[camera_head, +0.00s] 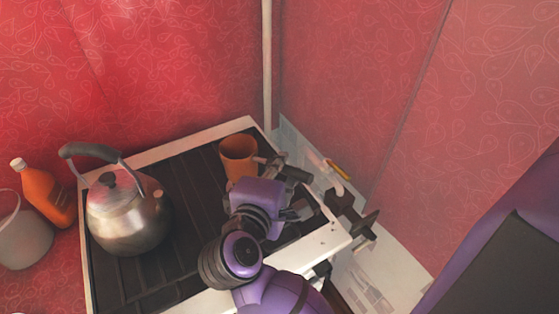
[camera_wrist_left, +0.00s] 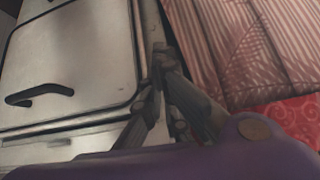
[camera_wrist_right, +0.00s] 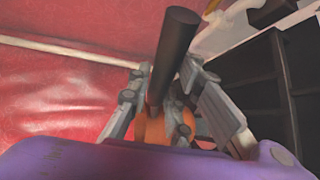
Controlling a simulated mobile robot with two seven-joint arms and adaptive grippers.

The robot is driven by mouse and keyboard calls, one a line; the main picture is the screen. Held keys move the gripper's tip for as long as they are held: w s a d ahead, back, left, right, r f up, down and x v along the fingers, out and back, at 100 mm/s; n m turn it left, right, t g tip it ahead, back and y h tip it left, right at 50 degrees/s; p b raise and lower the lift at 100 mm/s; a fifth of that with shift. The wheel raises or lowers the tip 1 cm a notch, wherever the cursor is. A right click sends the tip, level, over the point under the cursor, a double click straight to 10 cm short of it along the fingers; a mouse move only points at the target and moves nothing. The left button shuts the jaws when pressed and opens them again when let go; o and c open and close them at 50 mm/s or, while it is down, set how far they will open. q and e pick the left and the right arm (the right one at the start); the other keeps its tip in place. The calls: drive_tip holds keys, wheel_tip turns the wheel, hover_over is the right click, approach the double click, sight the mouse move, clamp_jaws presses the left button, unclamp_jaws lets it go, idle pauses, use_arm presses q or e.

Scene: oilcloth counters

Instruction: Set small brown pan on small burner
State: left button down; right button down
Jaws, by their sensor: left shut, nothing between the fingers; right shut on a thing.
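The small brown pan (camera_head: 237,156), orange-brown with tall sides, is over the far right corner of the dark stove top (camera_head: 197,180). I cannot tell whether it rests on the grate or hangs just above. My right gripper (camera_head: 279,168) is shut on its handle, to the right of the pan. In the right wrist view the dark handle (camera_wrist_right: 176,45) sticks up between the fingers of the right gripper (camera_wrist_right: 172,88), with part of the orange body behind. The small burner cannot be made out. My left gripper (camera_wrist_left: 163,62) is shut and empty, beside a pale panel with a black handle.
A steel kettle (camera_head: 128,218) stands on the left of the stove. An orange bottle (camera_head: 45,193) and a pale pot (camera_head: 23,238) stand left of the stove. Red patterned walls (camera_head: 170,70) close off the back. A pale counter strip (camera_head: 305,150) lies to the right.

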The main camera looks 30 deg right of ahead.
use_arm(q)
drive_tip(key=shift+w, duration=0.25)
drive_tip(key=shift+s+f, duration=0.1)
drive_tip(key=shift+s, duration=0.05)
use_arm(e)
drive_tip(key=shift+f, duration=0.2)
use_arm(q)
drive_tip(key=shift+s+f, duration=0.3)
drive_tip(key=shift+f, duration=0.1)
drive_tip(key=shift+s+f+b, duration=0.3)
drive_tip(key=shift+b, duration=0.25)
use_arm(e)
drive_tip(key=shift+f, duration=0.35)
drive_tip(key=c, duration=1.5)
unclamp_jaws()
use_arm(q)
drive_tip(key=shift+f, duration=0.1)
use_arm(e)
drive_tip(key=shift+f, duration=0.15)
